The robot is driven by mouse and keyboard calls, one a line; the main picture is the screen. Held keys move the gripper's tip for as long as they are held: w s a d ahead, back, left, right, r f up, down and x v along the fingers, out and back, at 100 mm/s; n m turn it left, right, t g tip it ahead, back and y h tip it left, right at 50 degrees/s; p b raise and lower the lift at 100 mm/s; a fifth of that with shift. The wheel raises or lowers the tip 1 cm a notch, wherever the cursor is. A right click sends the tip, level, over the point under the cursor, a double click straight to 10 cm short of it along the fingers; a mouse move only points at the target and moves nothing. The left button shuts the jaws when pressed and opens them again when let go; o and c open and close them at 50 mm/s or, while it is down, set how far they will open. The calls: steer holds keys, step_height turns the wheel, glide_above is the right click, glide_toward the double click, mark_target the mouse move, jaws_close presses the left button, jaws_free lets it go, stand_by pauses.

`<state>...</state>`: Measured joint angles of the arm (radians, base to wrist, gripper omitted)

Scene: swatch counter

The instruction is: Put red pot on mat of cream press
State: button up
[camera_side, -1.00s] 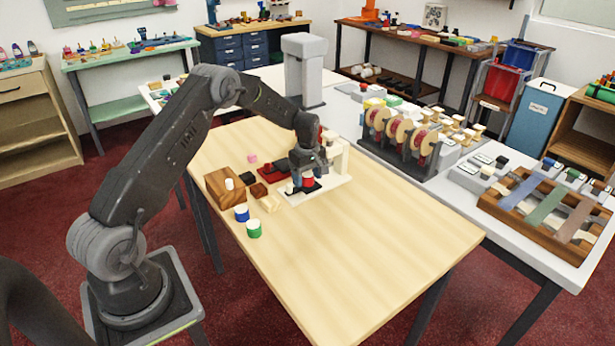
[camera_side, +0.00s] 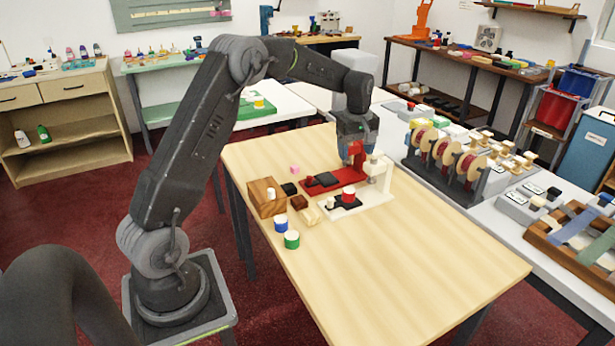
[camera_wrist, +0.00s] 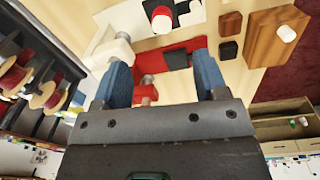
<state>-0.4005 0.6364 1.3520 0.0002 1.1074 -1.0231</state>
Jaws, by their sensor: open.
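The red pot (camera_side: 348,196) has a white top and stands upright on the dark mat (camera_side: 338,207) of the cream press (camera_side: 371,206). The wrist view also shows the red pot (camera_wrist: 162,22) on that mat, seen from above. A red press (camera_side: 347,180) with its own dark mat (camera_side: 323,179) stands just behind the cream one. My gripper (camera_side: 357,139) is up above the red press, apart from the red pot. In the wrist view its two blue-grey fingers (camera_wrist: 162,80) are spread with nothing held between them. My gripper partly hides the red press's upright.
A blue pot (camera_side: 281,224) and a green pot (camera_side: 292,240) stand at the near left. The table's front right is clear.

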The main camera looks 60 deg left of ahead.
steer(key=s+d+r+m+t, duration=0.3)
steer(key=s+d+r+m, duration=0.5)
steer(key=s+d+r, duration=0.55)
steer(key=s+d+f+m+t, duration=0.1)
steer(key=s+d+m, duration=0.2)
steer(key=s, duration=0.5)
steer(key=s+d+f+m+t, duration=0.1)
steer(key=s+d+m, duration=0.3)
steer(key=s, duration=0.4)
steer(key=shift+s+d+f+m, duration=0.2)
steer(key=shift+f+m, duration=0.2)
steer(key=shift+m, duration=0.3)
